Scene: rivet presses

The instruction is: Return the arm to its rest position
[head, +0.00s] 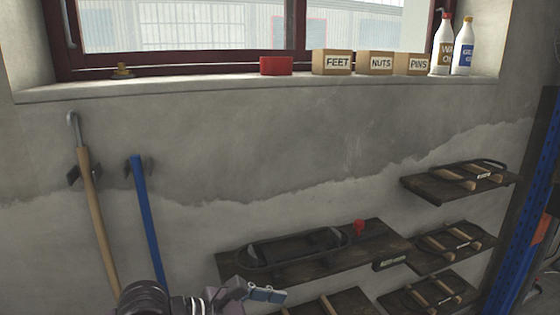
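My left gripper (266,294) is at the bottom edge of the head view, with its arm coming in from the lower left. Its bluish fingertips are close together and point right, in front of the lower edge of a dark wooden shelf. I cannot tell whether it is open or shut, and no held thing shows. My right gripper is not in view.
The dark shelf (290,272) carries a black frame and a red item (359,227). Smaller shelves (455,184) are at the right. A wooden-handled tool (95,215) and a blue bar (147,220) stand at the left. The windowsill (190,88) holds labelled boxes (337,62) and bottles (443,45).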

